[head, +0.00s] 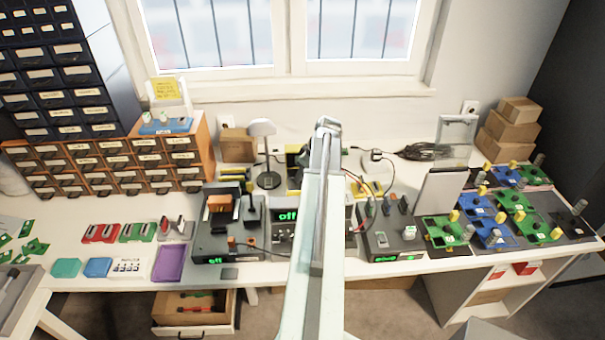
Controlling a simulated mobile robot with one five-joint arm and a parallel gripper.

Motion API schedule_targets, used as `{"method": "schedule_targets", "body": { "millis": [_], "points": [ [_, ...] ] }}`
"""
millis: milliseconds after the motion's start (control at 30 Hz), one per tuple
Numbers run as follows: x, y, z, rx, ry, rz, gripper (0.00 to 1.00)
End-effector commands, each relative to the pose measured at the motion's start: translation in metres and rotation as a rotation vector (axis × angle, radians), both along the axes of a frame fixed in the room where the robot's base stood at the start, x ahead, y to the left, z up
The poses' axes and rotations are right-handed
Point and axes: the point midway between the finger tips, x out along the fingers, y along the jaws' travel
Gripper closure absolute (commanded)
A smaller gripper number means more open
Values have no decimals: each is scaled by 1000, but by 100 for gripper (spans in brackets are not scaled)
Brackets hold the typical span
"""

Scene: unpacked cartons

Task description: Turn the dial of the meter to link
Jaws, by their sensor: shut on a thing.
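A grey and black box with a green display reading "off" (284,236) stands at the middle of the bench; it looks like the meter, though I cannot be sure. My pale arm crosses in front of its right part, and I cannot make out its dial. My arm rises from the bottom of the head view to a joint near the window sill. My gripper is hidden behind the arm, so what its fingers touch does not show.
A dark station with another "off" display (205,245) stands left of the middle box. A grey box with a green display (411,243) stands to the right, near green and blue circuit boards (446,231). A purple tray (169,263) lies at the front left. Cables run behind.

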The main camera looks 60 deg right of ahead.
Motion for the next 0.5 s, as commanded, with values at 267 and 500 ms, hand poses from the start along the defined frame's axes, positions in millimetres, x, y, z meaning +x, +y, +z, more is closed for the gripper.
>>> {"method": "schedule_targets", "body": {
  "millis": [267,500],
  "points": [
    [0,4,0,0,0,-260,100],
    [1,5,0,-1,1,-485,100]
  ]
}}
